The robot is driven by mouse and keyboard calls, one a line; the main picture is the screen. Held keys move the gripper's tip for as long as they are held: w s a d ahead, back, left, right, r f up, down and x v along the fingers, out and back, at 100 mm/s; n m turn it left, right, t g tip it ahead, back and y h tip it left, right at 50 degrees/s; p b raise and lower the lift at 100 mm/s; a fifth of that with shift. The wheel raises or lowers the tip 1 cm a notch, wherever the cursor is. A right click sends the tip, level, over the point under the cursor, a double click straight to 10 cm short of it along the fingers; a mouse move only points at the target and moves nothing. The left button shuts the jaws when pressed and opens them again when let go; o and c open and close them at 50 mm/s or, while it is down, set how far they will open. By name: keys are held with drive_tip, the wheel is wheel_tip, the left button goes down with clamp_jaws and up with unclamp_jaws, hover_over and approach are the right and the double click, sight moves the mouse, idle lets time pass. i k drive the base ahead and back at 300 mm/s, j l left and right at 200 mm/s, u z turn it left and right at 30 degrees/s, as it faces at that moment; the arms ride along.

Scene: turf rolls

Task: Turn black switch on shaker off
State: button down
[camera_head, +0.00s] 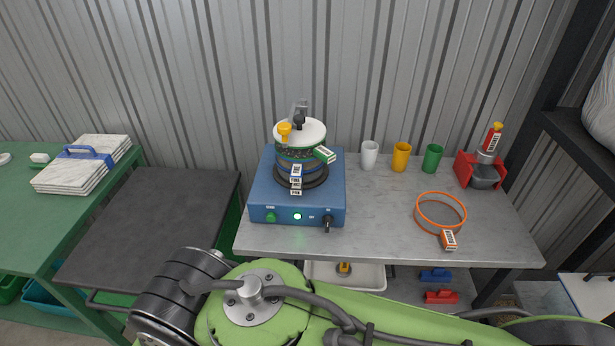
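The shaker (256,192) is a blue box on the grey metal table, with a stack of round sieves (296,154) under a white lid on top. Its front face carries a green knob (271,217), a lit pale green lamp (297,216) and a black switch (327,222) at the right end. The black switch appears to point roughly up and down, though it is small in view. My green arm crosses the bottom of the view in front of the table. My gripper is not in view.
On the table (380,237) stand white (369,155), yellow (401,157) and green (432,158) cups, an orange-rimmed sieve (440,213) and a red holder (466,168). A dark cart (150,225) is at left. The table front between shaker and sieve is clear.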

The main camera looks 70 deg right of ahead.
sight(328, 220)
drive_tip(key=z, duration=1.9)
